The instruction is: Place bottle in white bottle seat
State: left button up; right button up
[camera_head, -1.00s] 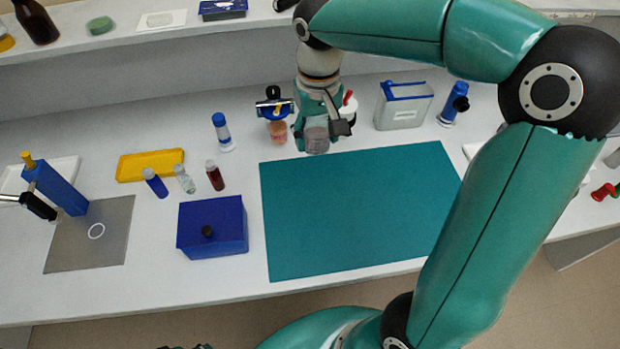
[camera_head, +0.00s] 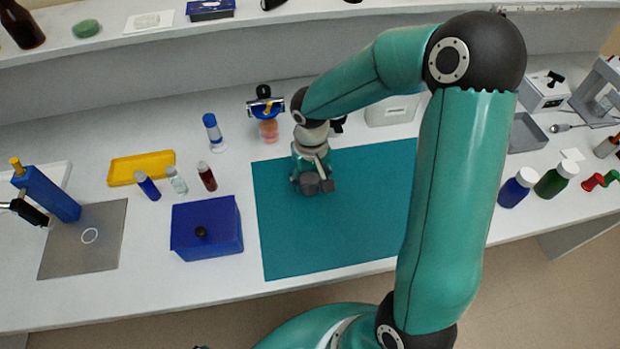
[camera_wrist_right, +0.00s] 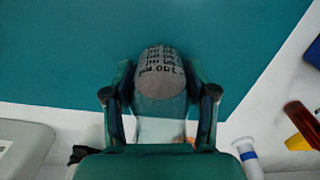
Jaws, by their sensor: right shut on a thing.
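My right gripper (camera_head: 314,187) is over the upper left part of the teal mat (camera_head: 340,235). A pale, see-through body (camera_wrist_right: 160,130) shows below the cap. In the head view the held bottle is mostly hidden by the gripper.
A blue box with a black knob (camera_head: 207,240) stands left of the mat. A blue block (camera_head: 52,195) overlaps the grey plate's upper left. The mat's front is clear.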

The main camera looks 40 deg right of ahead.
jog(key=o, duration=1.3)
